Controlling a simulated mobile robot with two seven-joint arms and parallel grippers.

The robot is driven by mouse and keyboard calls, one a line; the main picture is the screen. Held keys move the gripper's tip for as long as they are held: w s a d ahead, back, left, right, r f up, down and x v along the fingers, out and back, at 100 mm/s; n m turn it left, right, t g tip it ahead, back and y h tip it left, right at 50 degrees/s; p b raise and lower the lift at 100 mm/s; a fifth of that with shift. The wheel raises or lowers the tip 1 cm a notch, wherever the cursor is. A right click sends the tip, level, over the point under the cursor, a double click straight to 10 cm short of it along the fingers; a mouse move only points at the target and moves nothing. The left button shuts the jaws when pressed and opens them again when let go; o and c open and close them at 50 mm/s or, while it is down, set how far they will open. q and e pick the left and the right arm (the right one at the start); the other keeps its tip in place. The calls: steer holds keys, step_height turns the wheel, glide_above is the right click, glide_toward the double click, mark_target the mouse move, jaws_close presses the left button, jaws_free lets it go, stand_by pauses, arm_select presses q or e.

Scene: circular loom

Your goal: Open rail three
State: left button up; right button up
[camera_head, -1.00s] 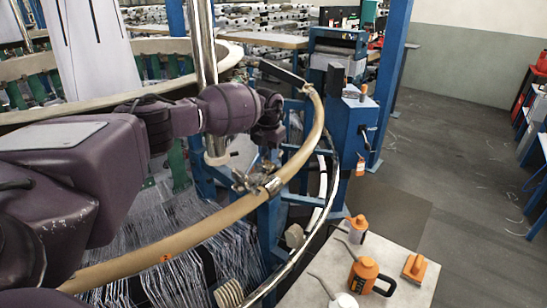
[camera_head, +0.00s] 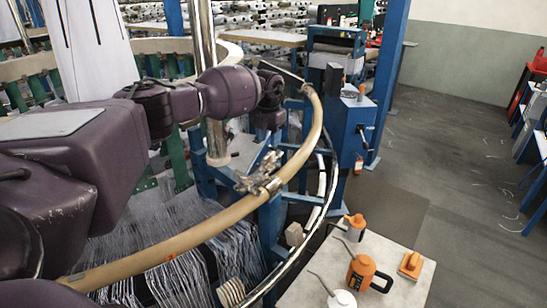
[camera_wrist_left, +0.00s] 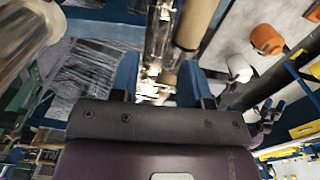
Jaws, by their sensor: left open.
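A tan curved rail (camera_head: 215,221) sweeps from the lower left up to the right in the head view; its small orange mark is too small to read. A metal latch-like fitting (camera_head: 262,178) sits on the rail near its middle. In the head view my left wrist is above and behind this fitting, and its fingers cannot be made out. In the left wrist view my left gripper (camera_wrist_left: 156,78) has its two blue fingers apart, with nothing held. The metal fitting (camera_wrist_left: 150,88) shows between them, with the tan rail (camera_wrist_left: 196,22) beyond.
A pale table (camera_head: 385,255) at the lower right holds an orange-and-black can (camera_head: 362,273), other bottles and an orange block (camera_head: 411,264). A blue cabinet (camera_head: 348,130) and post stand behind the rail. White threads hang below it.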

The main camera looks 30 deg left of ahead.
arm_select(q)
steer(key=shift+r, duration=0.5)
steer(key=shift+f, duration=0.1)
arm_select(e)
steer(key=shift+r, duration=0.2)
arm_select(q)
steer(key=shift+w, duration=0.1)
arm_select(e)
steer(key=shift+c, duration=0.4)
